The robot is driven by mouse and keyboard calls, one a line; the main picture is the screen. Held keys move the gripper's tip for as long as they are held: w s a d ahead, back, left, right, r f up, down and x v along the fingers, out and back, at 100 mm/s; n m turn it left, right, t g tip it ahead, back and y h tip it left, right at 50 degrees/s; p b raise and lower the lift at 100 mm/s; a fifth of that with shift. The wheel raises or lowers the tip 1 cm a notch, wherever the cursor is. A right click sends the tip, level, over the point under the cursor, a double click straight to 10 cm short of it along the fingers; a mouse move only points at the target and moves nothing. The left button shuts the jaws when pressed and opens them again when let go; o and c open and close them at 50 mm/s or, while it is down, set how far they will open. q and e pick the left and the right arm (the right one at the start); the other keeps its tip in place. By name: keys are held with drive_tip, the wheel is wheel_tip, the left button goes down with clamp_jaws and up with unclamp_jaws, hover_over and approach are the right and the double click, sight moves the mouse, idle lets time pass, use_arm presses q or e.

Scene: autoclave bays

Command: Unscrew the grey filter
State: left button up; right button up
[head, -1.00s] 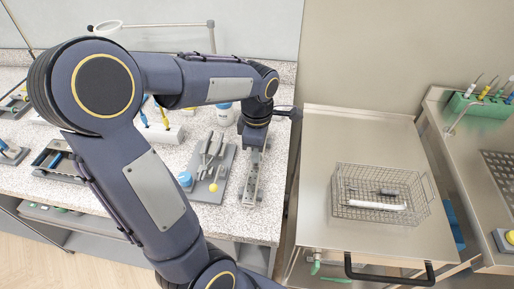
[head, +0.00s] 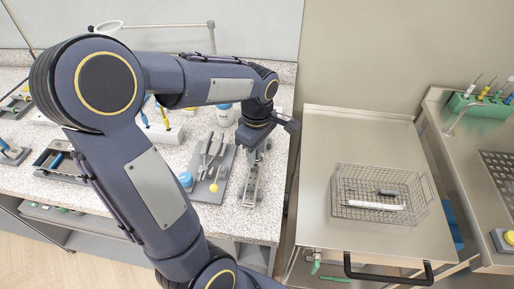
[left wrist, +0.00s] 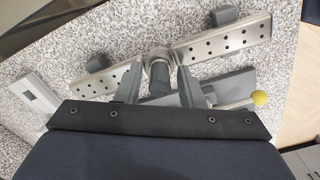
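A metal rail with rows of holes (left wrist: 222,38) stands on the speckled bench; its end shows below my left wrist in the head view (head: 250,187). In the left wrist view a grey cylindrical part (left wrist: 158,72), which looks like the grey filter, sits at the middle of the rail. My left gripper (left wrist: 160,68) has one finger on each side of it, tips close to its head; I cannot tell whether they press on it. In the head view my left gripper (head: 252,146) points down at the rail, its fingers mostly hidden. My right gripper is not in view.
A wire basket (head: 380,211) with small items sits on the steel table at right. That table's back half (head: 360,135) is clear.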

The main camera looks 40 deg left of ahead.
use_arm(q)
drive_tip(key=m, duration=0.4)
drive_tip(key=shift+m, duration=0.4)
drive_tip(key=m+p, duration=0.1)
drive_tip(key=m, duration=0.2)
drive_tip(key=shift+m, duration=0.3)
drive_tip(key=m, duration=0.3)
drive_tip(key=shift+m, duration=0.3)
drive_tip(key=m+p, duration=0.1)
drive_tip(key=m, duration=0.2)
drive_tip(key=shift+m, duration=0.4)
drive_tip(key=shift+c, duration=0.2)
drive_tip(key=c, duration=0.7)
drive_tip(key=shift+n, duration=1.7)
clamp_jaws()
